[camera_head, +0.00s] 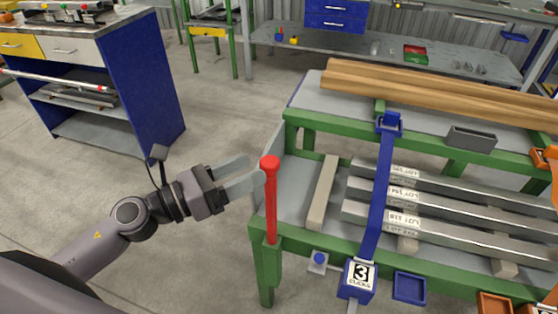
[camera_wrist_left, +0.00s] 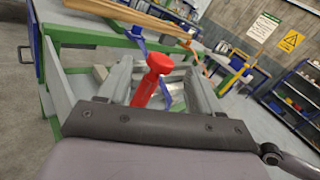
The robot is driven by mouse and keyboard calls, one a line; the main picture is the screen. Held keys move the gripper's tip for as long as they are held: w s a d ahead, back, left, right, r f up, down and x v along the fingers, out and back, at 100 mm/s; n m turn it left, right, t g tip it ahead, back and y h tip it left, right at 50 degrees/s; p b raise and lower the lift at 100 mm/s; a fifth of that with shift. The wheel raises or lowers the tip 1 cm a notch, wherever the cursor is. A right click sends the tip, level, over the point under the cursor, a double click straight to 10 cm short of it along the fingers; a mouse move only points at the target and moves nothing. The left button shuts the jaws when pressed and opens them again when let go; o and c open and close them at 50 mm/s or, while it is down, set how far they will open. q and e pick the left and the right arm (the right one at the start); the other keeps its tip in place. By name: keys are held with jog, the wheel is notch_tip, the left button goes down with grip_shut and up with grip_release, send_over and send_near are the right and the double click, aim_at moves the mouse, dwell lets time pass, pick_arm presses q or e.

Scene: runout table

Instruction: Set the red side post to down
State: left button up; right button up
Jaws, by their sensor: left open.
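The red side post (camera_head: 271,205) stands upright in a green sleeve (camera_head: 267,268) at the near left corner of the green-framed table. A long red length with a wider knob shows above the sleeve. My left gripper (camera_head: 256,171) is open and empty, reaching in from the left with its fingertips just left of the post, a little below the knob. In the left wrist view the red post (camera_wrist_left: 150,82) shows between the two fingers. I cannot tell whether a finger touches it. The right gripper is not in view.
A blue strap (camera_head: 380,185) crosses the metal bars (camera_head: 450,208) on the table, right of the post. Timber beams (camera_head: 440,90) lie along the back. A blue cabinet (camera_head: 150,85) stands at left, with clear floor between.

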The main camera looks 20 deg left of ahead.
aim_at(275, 159)
pick_arm(q)
jog(key=w+d+m+p, duration=0.1)
jog(key=w+d+m+g, duration=0.1)
jog(key=w+d, duration=0.1)
jog(key=w+d+m+p, duration=0.1)
jog(key=m, duration=0.1)
jog(key=shift+w+d+r+h+p, duration=0.2)
jog(key=shift+d+r+h+p, duration=0.1)
jog(key=shift+d, duration=0.05)
jog(key=shift+w+d+f, duration=0.1)
jog(key=shift+w+d, duration=0.15)
jog(key=shift+d, duration=0.05)
